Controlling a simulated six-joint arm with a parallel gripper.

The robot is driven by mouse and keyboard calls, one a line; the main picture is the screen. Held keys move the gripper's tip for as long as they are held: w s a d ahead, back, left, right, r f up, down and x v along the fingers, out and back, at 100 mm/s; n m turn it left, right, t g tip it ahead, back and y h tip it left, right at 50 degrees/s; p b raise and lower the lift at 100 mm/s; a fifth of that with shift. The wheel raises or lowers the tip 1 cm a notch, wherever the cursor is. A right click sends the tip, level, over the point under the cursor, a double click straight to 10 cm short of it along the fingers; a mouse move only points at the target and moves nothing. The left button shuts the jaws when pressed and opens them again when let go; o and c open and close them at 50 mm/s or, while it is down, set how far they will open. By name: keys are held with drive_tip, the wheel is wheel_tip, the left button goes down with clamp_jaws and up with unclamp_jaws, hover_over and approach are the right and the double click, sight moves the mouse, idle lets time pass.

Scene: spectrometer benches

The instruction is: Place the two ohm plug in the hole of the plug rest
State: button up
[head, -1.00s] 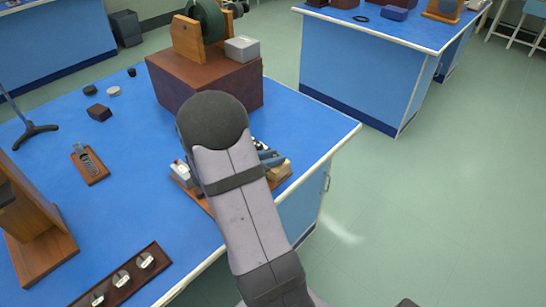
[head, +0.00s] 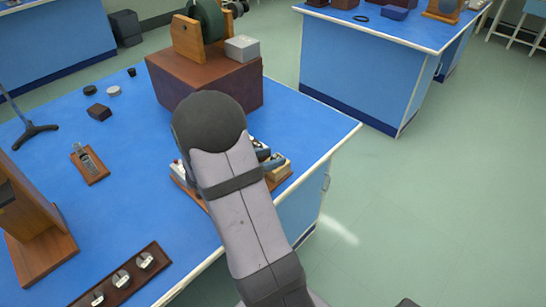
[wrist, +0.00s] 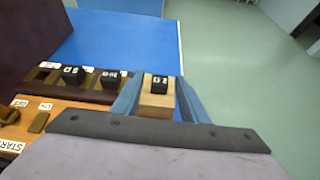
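A black plug (wrist: 159,83) with a pale marking, which looks like a 2, stands upright at the light wooden plug rest (wrist: 157,101) in the wrist view. The hole itself is hidden. My gripper (wrist: 158,80) has its blue fingers on either side of the plug, with a gap visible on both sides, so it is open. The plug rest also shows at the right end of the wooden board in the head view (head: 280,169). My arm hides most of the board there.
A dark rail holds other black plugs (wrist: 73,75) (wrist: 111,79) left of my gripper, close to the left finger. A large brown box (head: 205,82) stands behind. The blue bench top's edge and open floor lie to the right.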

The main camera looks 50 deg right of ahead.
drive_tip(key=v, duration=1)
drive_tip(key=shift+a+r, duration=0.1)
drive_tip(key=shift+a, duration=0.25)
drive_tip(key=s+a+m+y+p, duration=0.2)
drive_tip(key=s+a+m+y, duration=0.2)
drive_tip(key=a+m, duration=0.3)
drive_tip(key=s+a+f+m+y+p, duration=0.1)
drive_tip(key=s+a+m+y+p, duration=0.1)
drive_tip(key=s+a+m+y, duration=0.45)
drive_tip(key=s+a+m+y+p, duration=0.15)
drive_tip(key=a+m, duration=0.25)
drive_tip(key=a, duration=0.5)
wheel_tip(320, 180, down, 15)
drive_tip(key=b, duration=1.3)
drive_tip(key=shift+w+r+y+b, duration=0.2)
drive_tip(key=shift+w+y+b, duration=0.1)
drive_tip(key=shift+w, duration=0.05)
